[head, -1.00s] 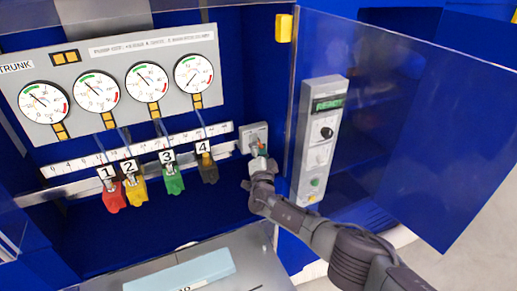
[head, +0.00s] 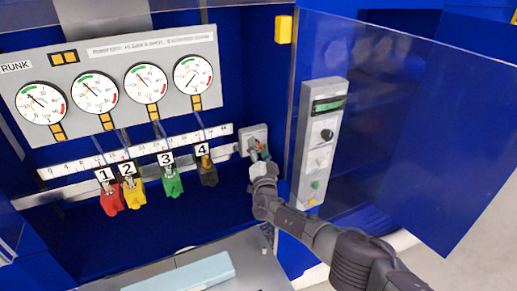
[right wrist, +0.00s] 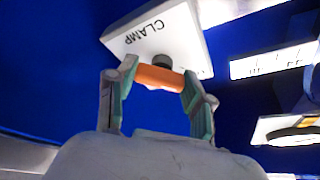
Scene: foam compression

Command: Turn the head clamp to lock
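The head clamp is a grey-white plate (head: 250,132) on the cabinet's back wall, right of the rail, with a dark hub and an orange handle. In the right wrist view the plate (right wrist: 160,38) reads CLAMP upside down, and the orange handle (right wrist: 160,77) spans between my fingers. My right gripper (right wrist: 158,88) has its teal pads against both ends of the handle. In the head view my right gripper (head: 262,158) is in front of the plate and hides part of the handle. My left gripper is not in view.
Several gauges on a panel (head: 110,62) hang above a numbered rail (head: 75,167) with red, yellow, green and dark clips. A pale blue block (head: 185,275) lies at the front.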

